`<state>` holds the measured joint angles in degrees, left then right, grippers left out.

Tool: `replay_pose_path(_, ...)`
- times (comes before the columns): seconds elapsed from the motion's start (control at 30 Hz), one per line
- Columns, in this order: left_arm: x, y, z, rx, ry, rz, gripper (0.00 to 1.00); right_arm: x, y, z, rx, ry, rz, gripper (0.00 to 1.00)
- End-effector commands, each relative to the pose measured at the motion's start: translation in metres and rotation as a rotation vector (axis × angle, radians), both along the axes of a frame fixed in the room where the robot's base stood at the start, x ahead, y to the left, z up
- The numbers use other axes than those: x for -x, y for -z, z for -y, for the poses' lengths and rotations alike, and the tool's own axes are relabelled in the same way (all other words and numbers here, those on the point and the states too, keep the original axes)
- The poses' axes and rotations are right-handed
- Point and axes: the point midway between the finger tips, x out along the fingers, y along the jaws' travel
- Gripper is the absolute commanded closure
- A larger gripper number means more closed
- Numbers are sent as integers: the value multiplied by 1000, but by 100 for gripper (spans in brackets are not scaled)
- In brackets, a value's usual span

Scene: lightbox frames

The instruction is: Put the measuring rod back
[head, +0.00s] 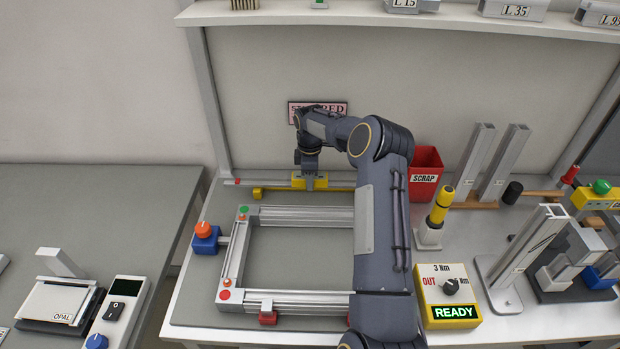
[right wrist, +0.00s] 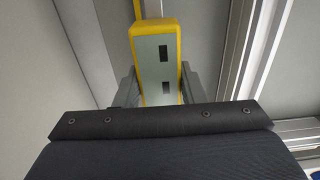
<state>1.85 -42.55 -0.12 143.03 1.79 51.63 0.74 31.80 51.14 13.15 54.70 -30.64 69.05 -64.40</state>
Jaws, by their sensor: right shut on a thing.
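My right gripper (head: 308,178) is at the back of the workbench, beyond the aluminium frame. It is shut on the yellow block of the measuring rod (head: 298,181). In the right wrist view the yellow block (right wrist: 158,70), with a grey face and two dark windows, sits between the two fingers of my right gripper (right wrist: 160,88). A thin yellow bar (head: 280,191) with a thicker left end runs left to right just in front of the block. Whether the rod touches the surface beneath, I cannot tell. My left gripper is out of view.
A rectangular aluminium frame (head: 300,297) lies in front, with a blue clamp with an orange knob (head: 205,240) at its left. A thin silver rail (head: 262,182) runs along the back. A red scrap bin (head: 424,176), yellow screwdriver (head: 440,207) and READY box (head: 447,297) stand right of my arm.

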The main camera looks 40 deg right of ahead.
Motion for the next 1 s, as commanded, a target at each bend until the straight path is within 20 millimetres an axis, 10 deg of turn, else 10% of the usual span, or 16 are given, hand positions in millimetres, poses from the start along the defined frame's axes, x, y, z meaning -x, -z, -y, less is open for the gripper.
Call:
replay_pose_path(0.13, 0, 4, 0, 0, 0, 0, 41, 0, 6, 0, 1, 0, 1, 100)
replay_pose_path(0.17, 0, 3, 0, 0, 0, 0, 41, 0, 5, 0, 0, 0, 0, 60)
replay_pose_path(0.3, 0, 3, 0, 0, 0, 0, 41, 0, 5, 0, -1, 0, -1, 42)
replay_pose_path(0.67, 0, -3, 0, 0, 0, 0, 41, 0, -3, 0, 0, 0, 0, 42)
replay_pose_path(1.0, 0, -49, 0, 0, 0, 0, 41, 0, -74, 0, 1, -1, 2, 42)
